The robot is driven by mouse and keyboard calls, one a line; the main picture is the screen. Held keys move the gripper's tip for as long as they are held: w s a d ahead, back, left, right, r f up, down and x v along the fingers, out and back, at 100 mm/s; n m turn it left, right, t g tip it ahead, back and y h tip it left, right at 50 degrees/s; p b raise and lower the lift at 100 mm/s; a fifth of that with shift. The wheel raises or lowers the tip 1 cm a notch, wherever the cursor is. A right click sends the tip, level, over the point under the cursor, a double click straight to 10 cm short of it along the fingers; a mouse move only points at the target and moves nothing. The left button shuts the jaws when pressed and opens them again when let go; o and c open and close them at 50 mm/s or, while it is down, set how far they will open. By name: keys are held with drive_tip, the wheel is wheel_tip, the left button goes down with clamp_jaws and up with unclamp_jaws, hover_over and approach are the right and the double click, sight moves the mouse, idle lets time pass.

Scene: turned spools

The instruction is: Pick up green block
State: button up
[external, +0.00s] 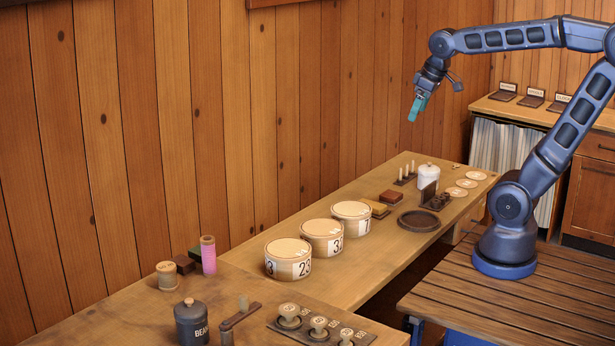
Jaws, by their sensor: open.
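A dark green block (195,252) lies on the wooden counter at the left, partly hidden behind a pink spool (208,255). A dark brown block (185,264) sits just left of it. My gripper (416,111), with teal fingers, is raised high above the far part of the counter, well to the right of the green block. It is open and I see nothing held in it. The gap between its fingers is too small to make out clearly.
A wooden spool (167,275) stands left of the blocks and a dark canister (191,322) in front. Round numbered boxes (288,258) line the counter's middle. A dark round tray (419,221) and flat yellow-brown blocks (375,208) lie farther back. The plank wall runs close behind.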

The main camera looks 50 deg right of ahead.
drive_tip(key=w+a+r+n+g, duration=0.1)
drive_tip(key=w+a+n, duration=0.1)
drive_tip(key=w+a, duration=0.45)
drive_tip(key=w+a+r+n, duration=0.1)
drive_tip(key=w+a+n, duration=0.15)
drive_tip(key=w, duration=0.75)
drive_tip(key=n+g, duration=0.3)
drive_tip(key=n, duration=0.8)
hover_over(199, 251)
wheel_tip(199, 251, down, 28)
wheel_tip(199, 251, down, 4)
drive_tip(key=shift+f, duration=0.15)
drive_tip(key=shift+d+f, duration=0.2)
drive_tip(key=shift+f, duration=1.25)
drive_tip(key=shift+d+f, duration=0.2)
drive_tip(key=shift+f, duration=1.2)
